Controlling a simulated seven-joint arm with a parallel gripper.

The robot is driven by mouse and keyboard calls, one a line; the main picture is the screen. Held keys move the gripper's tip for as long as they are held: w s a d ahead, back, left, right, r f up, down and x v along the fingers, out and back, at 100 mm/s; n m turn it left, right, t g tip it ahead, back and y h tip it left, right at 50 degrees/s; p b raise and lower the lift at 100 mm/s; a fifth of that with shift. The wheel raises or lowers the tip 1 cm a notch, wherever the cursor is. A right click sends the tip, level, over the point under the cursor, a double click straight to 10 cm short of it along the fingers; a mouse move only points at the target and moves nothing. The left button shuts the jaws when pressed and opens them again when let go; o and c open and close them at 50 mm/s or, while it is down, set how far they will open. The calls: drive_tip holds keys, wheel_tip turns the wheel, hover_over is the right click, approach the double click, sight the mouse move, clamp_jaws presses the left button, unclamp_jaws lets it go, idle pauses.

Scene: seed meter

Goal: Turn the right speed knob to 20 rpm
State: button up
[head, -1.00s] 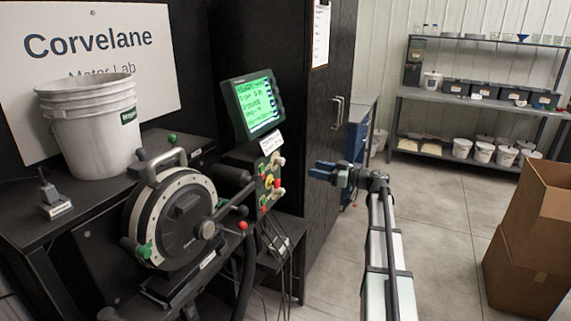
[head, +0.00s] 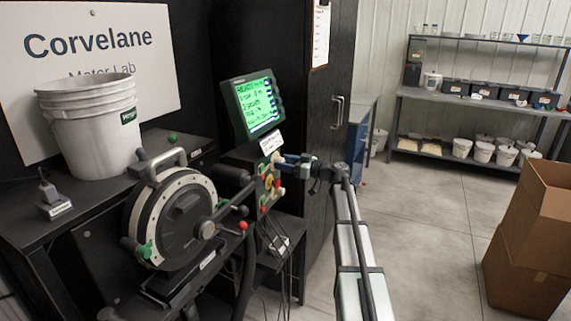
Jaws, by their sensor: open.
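The control panel (head: 271,182) is a small upright box under the green display (head: 256,106), with several knobs and buttons in white, red, yellow and green. A pale knob (head: 278,171) at its upper right is partly covered by my gripper. Another pale knob (head: 279,191) shows lower down. The knob markings and the display's small text are too small to read surely.
A round seed meter (head: 170,222) with a handle stands left of the panel, with a white bucket (head: 91,125) behind it. Cables (head: 273,240) hang below the panel. A dark cabinet (head: 325,120) stands behind my gripper. Cardboard boxes (head: 528,245) stand far right; the floor between is clear.

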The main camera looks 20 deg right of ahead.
drive_tip(key=shift+w, duration=0.1)
drive_tip(key=shift+c, duration=0.2)
drive_tip(key=c, duration=1)
drive_tip(key=shift+m, duration=4.9)
